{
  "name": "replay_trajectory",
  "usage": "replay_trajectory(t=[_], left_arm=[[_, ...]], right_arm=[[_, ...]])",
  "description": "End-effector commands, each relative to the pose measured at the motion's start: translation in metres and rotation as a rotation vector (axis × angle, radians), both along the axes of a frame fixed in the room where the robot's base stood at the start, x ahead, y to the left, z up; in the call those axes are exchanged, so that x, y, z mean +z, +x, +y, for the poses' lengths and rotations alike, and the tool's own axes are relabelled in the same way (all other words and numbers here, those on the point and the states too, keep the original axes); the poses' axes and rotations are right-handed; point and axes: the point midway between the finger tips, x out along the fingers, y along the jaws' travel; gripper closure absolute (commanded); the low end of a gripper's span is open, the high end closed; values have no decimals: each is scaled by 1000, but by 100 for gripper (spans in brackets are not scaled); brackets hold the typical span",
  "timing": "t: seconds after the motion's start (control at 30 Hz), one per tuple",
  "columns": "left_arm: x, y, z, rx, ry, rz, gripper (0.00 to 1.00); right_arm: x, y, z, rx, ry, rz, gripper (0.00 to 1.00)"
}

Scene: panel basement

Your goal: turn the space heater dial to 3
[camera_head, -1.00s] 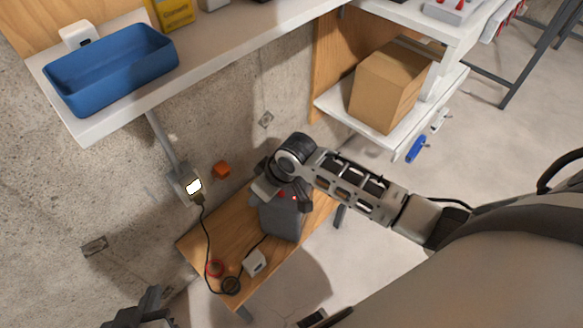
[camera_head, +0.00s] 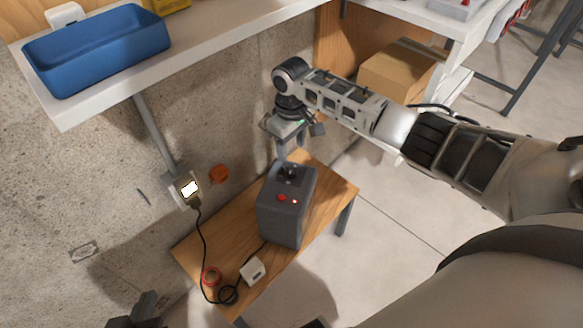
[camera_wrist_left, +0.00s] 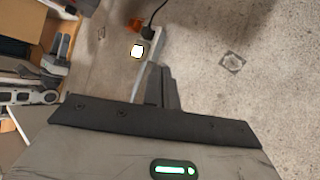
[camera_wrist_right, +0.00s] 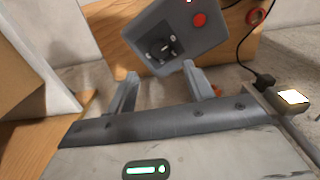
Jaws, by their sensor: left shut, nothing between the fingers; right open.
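The space heater (camera_head: 282,215) is a dark grey box standing upright on a small wooden table. Its top panel has a dark dial (camera_head: 289,172), a red button (camera_head: 281,198) and a small light. In the right wrist view the dial (camera_wrist_right: 161,48) lies just beyond and between the fingertips; its setting cannot be read. My right gripper (camera_head: 283,158) is open above the dial, pointing down, and holds nothing; its fingers also show in the right wrist view (camera_wrist_right: 160,75). My left gripper (camera_head: 135,312) is at the bottom left, away from the heater; its fingers (camera_wrist_left: 165,78) are together and empty.
The wooden table (camera_head: 325,185) also holds a white box (camera_head: 252,270), red tape (camera_head: 211,276) and a black cord running to a wall outlet (camera_head: 187,188). A shelf with a blue bin (camera_head: 97,55) is above left. A cardboard box (camera_head: 396,75) is behind my right arm.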

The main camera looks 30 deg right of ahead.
Motion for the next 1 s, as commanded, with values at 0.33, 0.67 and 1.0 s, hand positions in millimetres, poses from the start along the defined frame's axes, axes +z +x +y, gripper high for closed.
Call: replay_trajectory(t=[0.33, 0.67, 1.0], left_arm=[[-5, 4, -1, -2, 1, -31, 100], [-4, 2, -1, -7, 2, -37, 100], [-4, 2, -2, -8, 2, -36, 100]], right_arm=[[-70, 0, 1, 1, 1, 1, 48], [-85, 0, 0, 1, 0, -1, 48], [-85, 0, 0, 1, 0, -1, 93]])
